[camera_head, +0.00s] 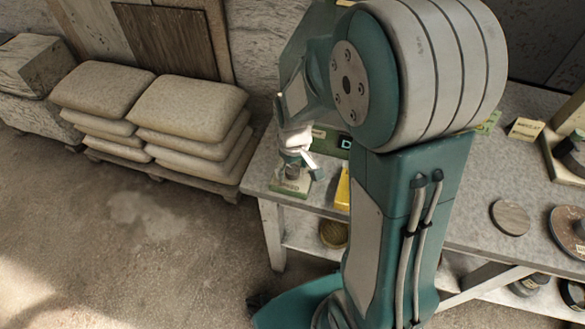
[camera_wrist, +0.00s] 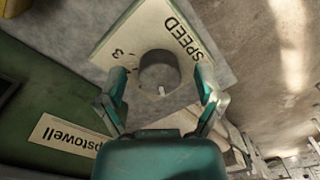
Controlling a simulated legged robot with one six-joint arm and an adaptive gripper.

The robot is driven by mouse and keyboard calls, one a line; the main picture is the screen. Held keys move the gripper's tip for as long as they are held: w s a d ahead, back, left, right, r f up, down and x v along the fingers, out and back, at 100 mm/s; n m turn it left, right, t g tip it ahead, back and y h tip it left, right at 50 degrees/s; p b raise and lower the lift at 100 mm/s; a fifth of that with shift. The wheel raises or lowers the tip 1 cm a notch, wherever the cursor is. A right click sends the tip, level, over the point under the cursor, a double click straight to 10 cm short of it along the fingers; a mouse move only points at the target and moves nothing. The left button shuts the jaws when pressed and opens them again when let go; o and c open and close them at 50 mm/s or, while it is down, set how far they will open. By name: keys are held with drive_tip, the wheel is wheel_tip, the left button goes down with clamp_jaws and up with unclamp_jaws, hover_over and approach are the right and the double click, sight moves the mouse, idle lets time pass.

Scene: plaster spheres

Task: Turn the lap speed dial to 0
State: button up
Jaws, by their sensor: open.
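The speed dial is a round grey knob (camera_wrist: 158,70) on a cream plate (camera_wrist: 140,38) marked SPEED, with a numeral that looks like 3 beside the knob. A small pale mark shows on the knob's edge nearest my gripper. The numeral it points at is hidden or unreadable. My gripper (camera_wrist: 160,88) is open, with one teal finger on each side of the knob. I cannot tell whether either finger touches it. In the head view, my gripper (camera_head: 299,156) is just over the knob (camera_head: 291,173) at the bench's left end, and the SPEED plate (camera_head: 289,188) shows below.
A green panel (camera_wrist: 50,88) with a cream label stands beside the dial. A yellow object (camera_head: 342,188) is at the bench edge. A round grey disc (camera_head: 510,217) lies on the bench (camera_head: 470,215) to the right. Stacked sacks (camera_head: 187,107) stand on a pallet at left; the floor before them is clear.

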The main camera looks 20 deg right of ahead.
sight(294, 169)
drive_tip(key=shift+r, duration=0.1)
wheel_tip(294, 169, up, 12)
idle(0.4)
drive_tip(key=shift+d, duration=0.1)
drive_tip(key=s+r+m+t, duration=0.3)
drive_tip(key=s+r+t, duration=0.2)
drive_tip(key=s, duration=0.9)
wheel_tip(294, 169, up, 3)
drive_tip(key=shift+a+r+t, duration=0.1)
drive_tip(key=shift+a+t, duration=0.1)
drive_tip(key=shift+t, duration=0.1)
